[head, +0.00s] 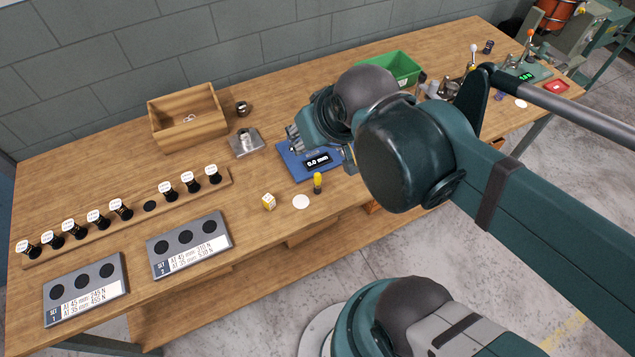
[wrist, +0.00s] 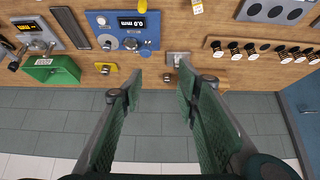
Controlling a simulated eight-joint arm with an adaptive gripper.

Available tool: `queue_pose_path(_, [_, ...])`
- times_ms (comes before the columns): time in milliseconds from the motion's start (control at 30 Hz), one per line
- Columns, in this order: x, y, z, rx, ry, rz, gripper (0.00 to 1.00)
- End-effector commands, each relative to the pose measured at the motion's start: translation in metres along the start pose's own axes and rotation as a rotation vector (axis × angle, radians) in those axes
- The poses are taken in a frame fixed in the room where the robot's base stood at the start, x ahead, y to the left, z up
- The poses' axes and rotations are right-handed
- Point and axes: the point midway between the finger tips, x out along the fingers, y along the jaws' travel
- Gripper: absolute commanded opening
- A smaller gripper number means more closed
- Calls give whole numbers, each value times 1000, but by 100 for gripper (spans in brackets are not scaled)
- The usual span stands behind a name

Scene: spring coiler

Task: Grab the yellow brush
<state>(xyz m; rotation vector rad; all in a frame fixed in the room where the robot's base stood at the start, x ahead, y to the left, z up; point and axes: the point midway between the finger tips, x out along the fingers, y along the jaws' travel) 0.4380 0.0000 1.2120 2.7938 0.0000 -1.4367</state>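The yellow brush (head: 318,181) stands upright on the bench near its front edge, with a yellow upper part and a darker lower part. It is just in front of the blue gauge plate with a "0.0 mm" display. In the wrist view a yellow piece that looks like the brush (wrist: 142,5) is cut by the top edge. My gripper (head: 294,137) is above and behind the brush, over the back of the blue plate. In the wrist view the two fingers of my gripper (wrist: 159,72) are wide apart with nothing between them.
The blue gauge plate (head: 290,165) lies beside the brush. A wooden box (head: 188,117), a green bin (head: 404,67) and a rack of springs (head: 150,207) stand on the bench. The grey wall is behind.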

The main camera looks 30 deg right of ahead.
Motion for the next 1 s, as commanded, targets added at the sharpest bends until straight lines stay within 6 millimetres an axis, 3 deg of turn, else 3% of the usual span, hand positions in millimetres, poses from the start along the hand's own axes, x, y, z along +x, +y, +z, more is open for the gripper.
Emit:
queue_pose_path(433, [13,3,0,94,-43,6,32])
queue_pose_path(1000, [68,18,9,481,-214,69,32])
